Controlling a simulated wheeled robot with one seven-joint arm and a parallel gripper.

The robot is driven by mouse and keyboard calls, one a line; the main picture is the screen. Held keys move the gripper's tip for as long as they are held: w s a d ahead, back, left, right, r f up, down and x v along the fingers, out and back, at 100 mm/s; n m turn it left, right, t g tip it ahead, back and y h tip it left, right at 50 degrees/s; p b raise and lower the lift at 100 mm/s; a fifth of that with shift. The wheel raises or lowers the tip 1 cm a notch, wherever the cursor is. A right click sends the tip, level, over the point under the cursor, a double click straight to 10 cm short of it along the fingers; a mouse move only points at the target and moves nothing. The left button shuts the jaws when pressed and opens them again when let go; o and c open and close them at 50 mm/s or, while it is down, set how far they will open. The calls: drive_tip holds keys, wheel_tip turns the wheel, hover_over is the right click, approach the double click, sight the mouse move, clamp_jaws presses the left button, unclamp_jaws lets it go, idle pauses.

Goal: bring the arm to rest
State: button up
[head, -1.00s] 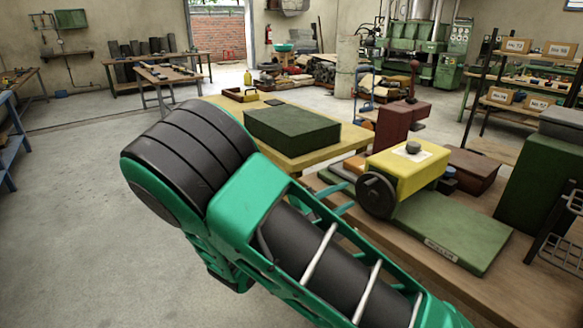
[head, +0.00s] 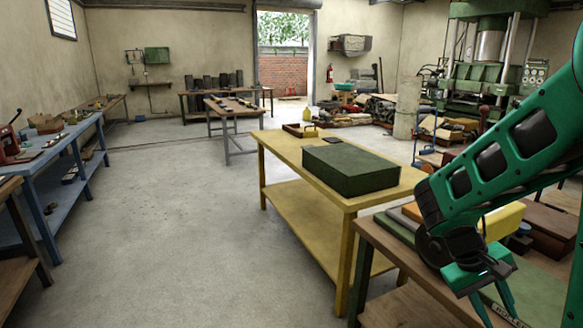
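My green arm (head: 500,150) comes in from the right edge and bends down over the wooden bench at the right. My gripper (head: 498,312) points down at its end, above the green machine base on that bench. Its two fingers look apart, with nothing seen between them. The fingertips are near the bottom edge of the picture, so their distance from the base is hard to tell.
A yellow table (head: 290,150) carrying a dark green box (head: 352,170) stands left of the arm. The yellow machine body (head: 503,220) is partly hidden behind my arm. A blue bench (head: 60,150) lines the left wall. The concrete floor (head: 170,230) between is clear.

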drive_tip(key=s+a+r+m+t+y, duration=0.1)
drive_tip(key=s+a+r+m+y, duration=0.1)
drive_tip(key=s, duration=0.4)
drive_tip(key=s+a+r+m+t+y, duration=0.1)
drive_tip(key=s+a+r+m+y, duration=0.1)
drive_tip(key=s, duration=0.5)
drive_tip(key=shift+s+a+r+m+y, duration=0.15)
drive_tip(key=shift+a+r+m+y, duration=0.2)
drive_tip(key=shift+r+m+y, duration=0.7)
